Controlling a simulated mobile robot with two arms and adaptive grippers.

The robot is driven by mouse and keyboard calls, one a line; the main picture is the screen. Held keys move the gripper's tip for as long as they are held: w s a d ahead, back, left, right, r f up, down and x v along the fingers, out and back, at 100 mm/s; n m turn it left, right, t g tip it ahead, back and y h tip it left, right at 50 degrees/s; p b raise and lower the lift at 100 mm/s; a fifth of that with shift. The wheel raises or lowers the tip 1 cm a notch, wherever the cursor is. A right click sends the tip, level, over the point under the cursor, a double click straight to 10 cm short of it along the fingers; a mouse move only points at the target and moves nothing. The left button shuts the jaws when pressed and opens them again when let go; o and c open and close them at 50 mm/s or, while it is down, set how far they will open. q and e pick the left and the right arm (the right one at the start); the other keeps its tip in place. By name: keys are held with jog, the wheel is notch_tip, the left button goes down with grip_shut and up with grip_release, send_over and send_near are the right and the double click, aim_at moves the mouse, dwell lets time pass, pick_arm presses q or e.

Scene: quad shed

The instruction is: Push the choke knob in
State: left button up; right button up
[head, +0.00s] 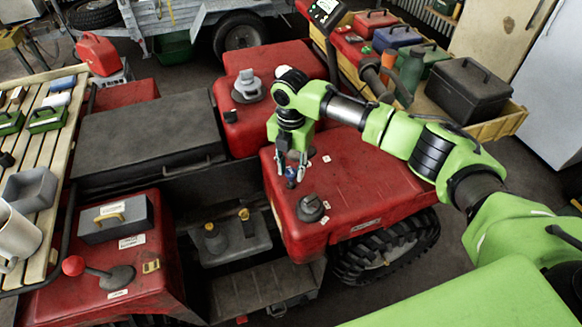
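My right gripper (291,170) points down over the red panel of the quad (345,185), its two fingers apart. A small knob with a blue top (290,174) stands on the panel between and just below the fingertips; it looks like the choke knob. I cannot tell whether a finger touches it, or how far it sticks out. A dark grey rotary switch (311,207) sits on the same panel, nearer to me. My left gripper is not in view.
A red-ball lever (75,266) and a grey box (115,218) are on the left red panel. A grey cap (248,86) sits on the far panel. A slatted bench (45,130) runs along the left. A wooden tray (508,118) with cases stands behind my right arm.

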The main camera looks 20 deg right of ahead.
aim_at(291, 172)
grip_shut()
jog(key=shift+f, duration=1.25)
jog(key=shift+s, duration=0.1)
jog(key=o, duration=0.6)
grip_release()
jog(key=shift+f, duration=0.1)
notch_tip(291, 172, up, 12)
jog(key=shift+a, duration=0.1)
